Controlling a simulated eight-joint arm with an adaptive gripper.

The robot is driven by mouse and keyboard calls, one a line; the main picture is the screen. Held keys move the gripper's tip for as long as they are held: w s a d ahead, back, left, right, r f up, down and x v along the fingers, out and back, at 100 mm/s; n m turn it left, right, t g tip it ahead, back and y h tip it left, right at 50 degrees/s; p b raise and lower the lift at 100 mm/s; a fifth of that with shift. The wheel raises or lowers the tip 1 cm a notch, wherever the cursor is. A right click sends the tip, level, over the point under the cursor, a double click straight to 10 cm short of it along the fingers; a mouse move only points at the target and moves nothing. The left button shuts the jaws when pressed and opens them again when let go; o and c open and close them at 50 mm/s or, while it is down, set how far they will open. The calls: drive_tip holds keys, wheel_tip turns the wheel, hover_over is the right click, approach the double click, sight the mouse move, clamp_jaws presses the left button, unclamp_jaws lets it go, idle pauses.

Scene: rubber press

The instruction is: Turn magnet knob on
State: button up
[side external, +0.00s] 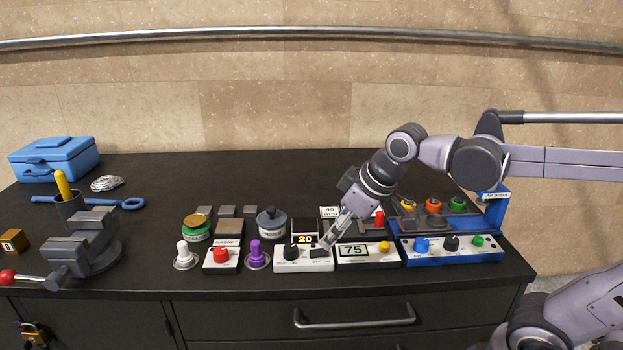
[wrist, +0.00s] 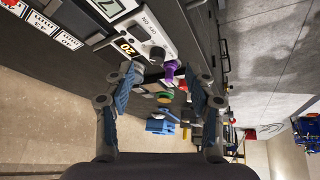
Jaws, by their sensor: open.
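The white magnet box (side external: 213,268), with a label reading MAGNET, stands near the front edge of the table in the side view. Its red knob (side external: 221,255) sits on top; I cannot tell its setting. My gripper (side external: 329,240) points down to the right of it, over the white control box (side external: 290,265) with the 20 display and a black knob (side external: 291,253). In the wrist view my gripper (wrist: 166,82) has its fingers apart with nothing held between them.
A purple knob (side external: 258,254) stands between the magnet box and the control box. A white knob (side external: 184,255) is left of the magnet box. A box reading 75 (side external: 367,254) and a blue panel (side external: 452,252) are to the right. A vise (side external: 85,245) stands at left.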

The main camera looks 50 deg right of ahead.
drive_tip(key=w+a+r+n+g, duration=0.1)
drive_tip(key=w+a+r+n, duration=0.25)
drive_tip(key=w, duration=0.35)
drive_tip(key=n+g, duration=0.4)
drive_tip(key=n, duration=0.5)
hover_over(219, 251)
wheel_tip(219, 251, down, 3)
wheel_tip(219, 251, down, 11)
drive_tip(key=shift+c, duration=0.2)
drive_tip(key=c, duration=1.1)
